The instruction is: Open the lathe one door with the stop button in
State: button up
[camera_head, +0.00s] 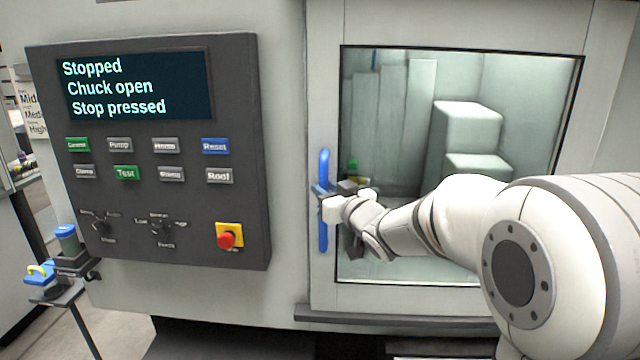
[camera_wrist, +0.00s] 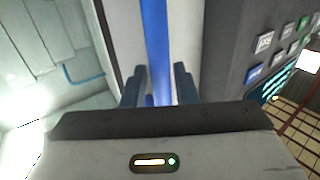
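The lathe door (camera_head: 325,70) has a large window and looks shut against the front of the machine. Its upright blue handle (camera_head: 324,235) is at the door's left edge; it also shows in the wrist view (camera_wrist: 157,40). My gripper (camera_head: 325,193) is at the middle of the handle. In the wrist view its two fingers (camera_wrist: 159,78) stand on either side of the blue bar, with narrow gaps showing, so it looks open around it. The red stop button (camera_head: 229,238) sits on a yellow plate. The screen (camera_head: 138,88) reads "Stopped", "Chuck open", "Stop pressed".
The dark control panel (camera_head: 200,255) with several buttons and knobs is left of the door. A ledge (camera_head: 400,320) runs below the door. A small stand with a blue-lidded cup (camera_head: 66,238) and a blue-and-yellow item (camera_head: 40,272) is at lower left. Pale blocks (camera_head: 468,130) show through the window.

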jog(key=shift+x, duration=0.85)
jog(key=shift+c, duration=0.4)
grip_shut()
